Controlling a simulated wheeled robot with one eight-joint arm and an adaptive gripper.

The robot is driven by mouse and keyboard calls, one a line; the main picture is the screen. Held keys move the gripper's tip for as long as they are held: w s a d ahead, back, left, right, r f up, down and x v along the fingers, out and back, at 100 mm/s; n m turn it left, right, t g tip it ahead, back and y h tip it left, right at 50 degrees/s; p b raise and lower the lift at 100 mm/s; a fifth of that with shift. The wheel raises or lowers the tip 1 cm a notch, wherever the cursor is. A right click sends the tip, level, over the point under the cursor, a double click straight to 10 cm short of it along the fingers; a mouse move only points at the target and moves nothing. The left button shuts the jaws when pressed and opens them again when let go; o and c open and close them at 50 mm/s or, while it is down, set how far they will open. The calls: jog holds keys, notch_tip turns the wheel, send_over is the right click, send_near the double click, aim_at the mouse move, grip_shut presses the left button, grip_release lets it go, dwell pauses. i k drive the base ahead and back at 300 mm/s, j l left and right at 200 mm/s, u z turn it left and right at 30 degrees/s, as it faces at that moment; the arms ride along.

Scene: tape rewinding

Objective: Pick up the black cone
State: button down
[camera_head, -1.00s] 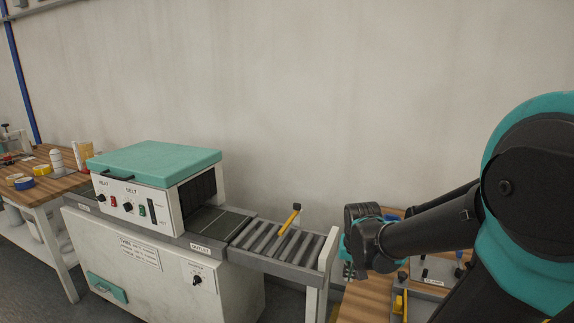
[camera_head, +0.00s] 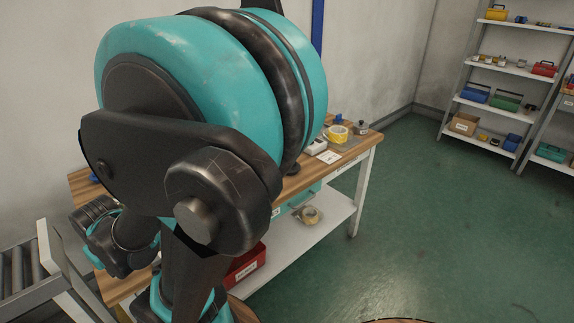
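I cannot make out a black cone for certain. A small dark shape (camera_head: 290,168) shows on the wooden workbench (camera_head: 355,150), right beside my arm's edge, and most of it is hidden or too unclear to name. My arm fills the left and middle of the view and covers much of the bench. The wrist end of my arm is low at the left, over the bench's near left end. The fingers of my gripper cannot be made out there, so I see neither their opening nor anything held.
A yellow tape roll (camera_head: 338,134) and a small grey item (camera_head: 361,128) sit at the bench's far right. Roller conveyor (camera_head: 22,268) at left; shelving (camera_head: 500,68) at right. Green floor is clear.

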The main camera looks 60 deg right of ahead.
aim_at(295, 169)
jog(key=j+z, duration=0.15)
jog(key=z, duration=0.25)
jog(key=k+j+z, duration=0.15)
jog(key=z, duration=0.2)
jog(key=i+l+z, duration=0.1)
jog(key=z, duration=0.35)
jog(key=i+l+z, duration=0.1)
jog(key=z, duration=0.3)
jog(key=i+z, duration=0.1)
jog(key=z, duration=0.35)
